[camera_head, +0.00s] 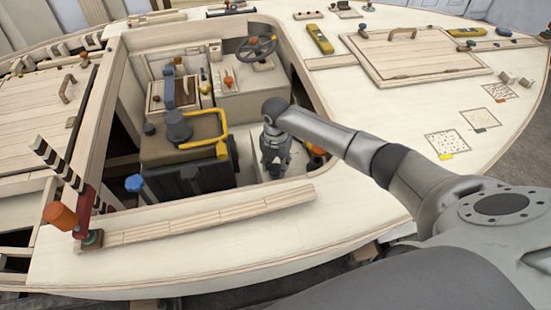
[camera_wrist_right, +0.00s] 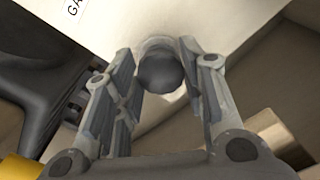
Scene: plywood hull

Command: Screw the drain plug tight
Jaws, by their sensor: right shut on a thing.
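My right gripper (camera_head: 273,165) reaches down into the cockpit opening at its right side. In the right wrist view, its fingers (camera_wrist_right: 158,62) close on both sides of a dark, round-ended thing, which looks like the drain plug (camera_wrist_right: 160,72). The fingers hide its sides, and I cannot tell how deep it sits. In the head view the plug cannot be made out beneath the gripper. My left gripper is not in view.
A yellow handrail (camera_head: 222,130) and dark seat stand left of the right gripper; a steering wheel (camera_head: 257,49) is behind it. The pale deck rim (camera_head: 312,205) surrounds the opening.

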